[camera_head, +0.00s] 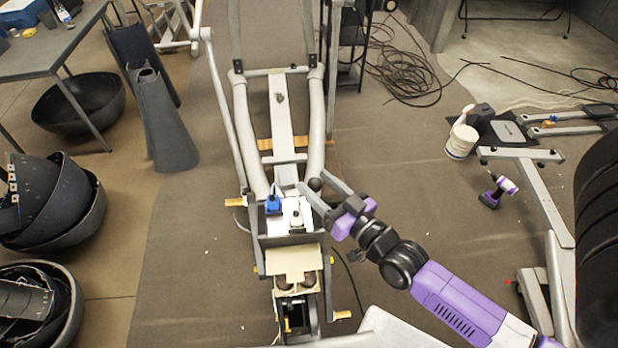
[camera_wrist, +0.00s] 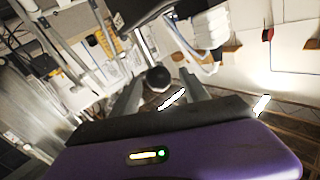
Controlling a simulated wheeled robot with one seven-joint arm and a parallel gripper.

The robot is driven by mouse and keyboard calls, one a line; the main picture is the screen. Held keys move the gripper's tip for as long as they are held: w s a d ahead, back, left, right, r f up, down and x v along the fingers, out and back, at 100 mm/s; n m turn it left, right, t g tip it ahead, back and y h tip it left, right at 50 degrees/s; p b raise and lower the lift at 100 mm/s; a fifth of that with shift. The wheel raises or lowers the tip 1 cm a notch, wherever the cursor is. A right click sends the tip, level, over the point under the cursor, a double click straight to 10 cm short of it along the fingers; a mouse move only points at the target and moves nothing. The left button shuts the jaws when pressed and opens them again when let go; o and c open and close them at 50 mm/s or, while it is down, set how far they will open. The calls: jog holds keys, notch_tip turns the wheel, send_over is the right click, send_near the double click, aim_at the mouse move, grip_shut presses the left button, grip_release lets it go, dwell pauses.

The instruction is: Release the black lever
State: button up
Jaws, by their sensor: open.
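The black lever shows as a round black knob (camera_head: 315,184) on the right side of the elliptical's frame, close to my gripper's fingers. In the wrist view the black knob (camera_wrist: 157,77) sits at the end of a pale rod, in the gap just ahead of the fingertips. My gripper (camera_head: 318,184) is open, reaching in from the right with its purple body. In the wrist view its two grey fingers (camera_wrist: 160,85) stand apart on either side of the knob. I cannot tell whether either finger touches it.
The grey elliptical frame (camera_head: 239,130) stands around the knob, with a blue part (camera_head: 272,205) to its left. A white bucket (camera_head: 460,142), a purple drill (camera_head: 497,190) and loose cables (camera_head: 400,70) lie to the right. Dark bowls (camera_head: 60,200) stand at left. Carpet between is clear.

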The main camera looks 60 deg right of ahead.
aim_at(319, 187)
jog(key=shift+b+v, duration=0.35)
jog(key=shift+v, duration=1.5)
jog(key=shift+a, duration=0.15)
jog(key=s+a+r+n+g+y+b, duration=0.1)
jog(key=s+a+n+y, duration=0.1)
jog(key=s+a, duration=0.4)
jog(key=s+a+r+n+g+y+b, duration=0.1)
jog(key=s+a+r+n+y, duration=0.1)
jog(key=s+a, duration=0.5)
jog(key=a+n+y, duration=0.1)
jog(key=a, duration=0.4)
jog(key=shift+r+n+y, duration=0.25)
jog(key=shift+n+y, duration=0.05)
jog(key=shift+n, duration=0.1)
